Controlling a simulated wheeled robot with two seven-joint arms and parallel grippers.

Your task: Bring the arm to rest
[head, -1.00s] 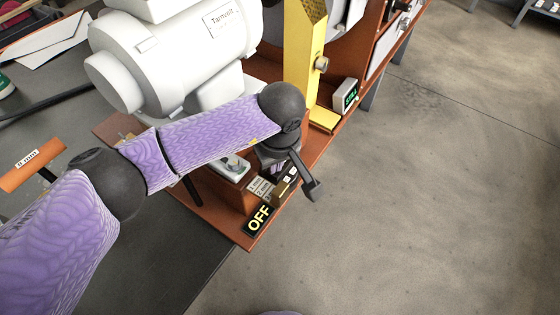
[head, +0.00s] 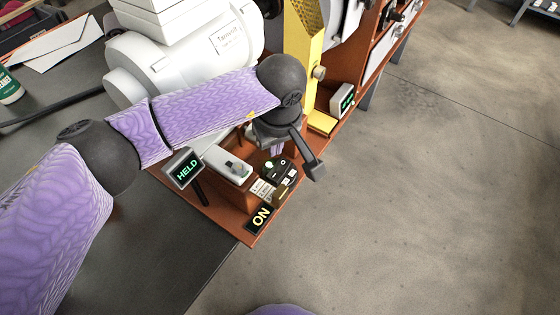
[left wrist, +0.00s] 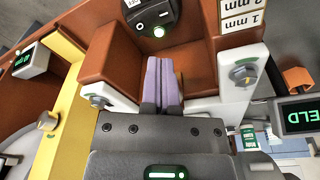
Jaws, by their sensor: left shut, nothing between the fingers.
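My left gripper (head: 277,150) hangs at the end of the purple-sleeved arm, above the brown machine base (head: 225,212). In the left wrist view its two purple fingers (left wrist: 162,82) are together, with nothing between them. The black switch box (head: 279,172) with a lit green lamp is just below the gripper in the head view; it also shows in the left wrist view (left wrist: 152,14), apart from the fingertips. My right gripper is not in view.
A HELD display (head: 184,169) stands on a post close by my forearm. A white knob box (head: 228,166) is beside the switch. The white Tarnvin machine (head: 180,62) and a yellow column (head: 302,65) stand behind. Open floor (head: 430,190) lies to the right.

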